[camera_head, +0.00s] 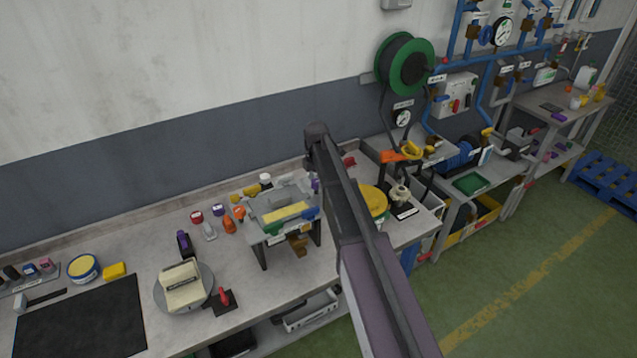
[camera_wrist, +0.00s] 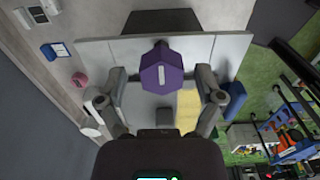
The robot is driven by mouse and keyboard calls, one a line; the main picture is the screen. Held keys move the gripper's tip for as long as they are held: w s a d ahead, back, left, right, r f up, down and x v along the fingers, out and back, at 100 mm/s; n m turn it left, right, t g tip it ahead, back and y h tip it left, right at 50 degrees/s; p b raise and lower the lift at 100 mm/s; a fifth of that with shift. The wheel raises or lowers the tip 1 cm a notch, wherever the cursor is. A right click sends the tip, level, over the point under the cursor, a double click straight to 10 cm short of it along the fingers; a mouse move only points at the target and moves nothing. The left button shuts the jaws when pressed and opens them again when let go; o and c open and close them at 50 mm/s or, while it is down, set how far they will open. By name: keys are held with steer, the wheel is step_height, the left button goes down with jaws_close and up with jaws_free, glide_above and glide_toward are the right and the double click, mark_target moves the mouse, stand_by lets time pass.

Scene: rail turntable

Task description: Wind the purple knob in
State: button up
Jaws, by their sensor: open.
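The purple knob (camera_wrist: 162,73) is faceted, with a pale bar mark on its face, in the upper middle of the wrist view. It stands out from a light grey plate (camera_wrist: 225,50). My gripper (camera_wrist: 161,85) is open, one finger to each side of the knob, with visible gaps between. I cannot tell how deep the knob sits between the fingertips. In the head view a grey raised fixture (camera_head: 262,232) with a yellow strip stands on the bench, a small purple patch (camera_head: 315,185) at its right end beside my arm. My arm hides the gripper there.
Left of the fixture are orange-red and purple small items (camera_head: 229,226), a turntable (camera_head: 205,296) with a cream block, and a black mat (camera_head: 85,320). Right of my arm are a yellow-rimmed tub (camera_head: 374,202) and a hose reel (camera_head: 427,65) on the wall.

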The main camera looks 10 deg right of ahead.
steer(key=shift+c, duration=0.2)
steer(key=c, duration=1.1)
steer(key=shift+d, duration=0.1)
